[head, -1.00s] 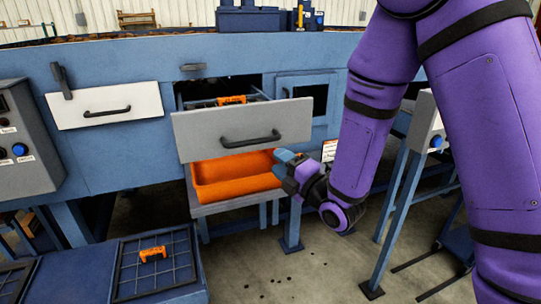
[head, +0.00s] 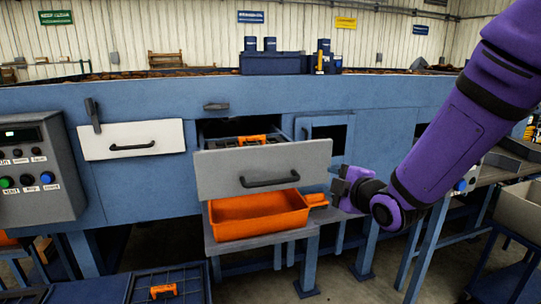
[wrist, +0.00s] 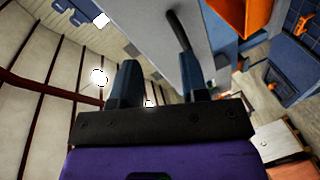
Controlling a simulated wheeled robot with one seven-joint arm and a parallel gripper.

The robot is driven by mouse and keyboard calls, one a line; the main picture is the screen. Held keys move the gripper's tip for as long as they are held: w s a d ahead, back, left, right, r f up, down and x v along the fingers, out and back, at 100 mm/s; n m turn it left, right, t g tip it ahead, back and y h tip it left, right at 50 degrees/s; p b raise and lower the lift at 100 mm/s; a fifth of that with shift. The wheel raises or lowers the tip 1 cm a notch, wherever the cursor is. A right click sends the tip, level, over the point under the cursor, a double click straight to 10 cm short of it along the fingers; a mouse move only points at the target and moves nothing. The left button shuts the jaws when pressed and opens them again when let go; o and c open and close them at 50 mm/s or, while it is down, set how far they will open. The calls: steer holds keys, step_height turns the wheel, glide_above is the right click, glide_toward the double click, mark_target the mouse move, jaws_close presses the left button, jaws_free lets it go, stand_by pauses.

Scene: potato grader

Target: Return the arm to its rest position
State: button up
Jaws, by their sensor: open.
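My gripper (head: 343,187) is just right of the open grey drawer (head: 218,174), in front of the blue machine. In the wrist view its two dark fingers (wrist: 158,88) stand apart with nothing between them. The grey drawer front and its black handle (wrist: 178,32) show close beyond the fingers. My purple arm runs from the gripper up to the right edge of the head view. An orange piece (head: 252,139) shows in the open drawer.
An orange bin (head: 257,226) sits on a stand below the drawer. A control box (head: 30,172) is at left, beside a closed white drawer (head: 110,149). A low blue table with a grid tray (head: 192,281) holds another orange piece (head: 163,290). A work table stands at right.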

steer(key=s+d+r+m+g+h, duration=0.3)
steer(key=s+d+r+m, duration=0.1)
steer(key=s+d+m, duration=0.4)
steer(key=s+d+r+m+g+h, duration=0.35)
steer(key=s+d+m, duration=0.3)
steer(key=s, duration=0.25)
steer(key=s+r+m+g, duration=0.1)
steer(key=s+m+g, duration=0.2)
steer(key=s, duration=0.8)
steer(key=shift+d+r+m, duration=0.3)
steer(key=shift+r+m, duration=0.1)
steer(key=shift+m, duration=0.35)
steer(key=shift+a, duration=0.1)
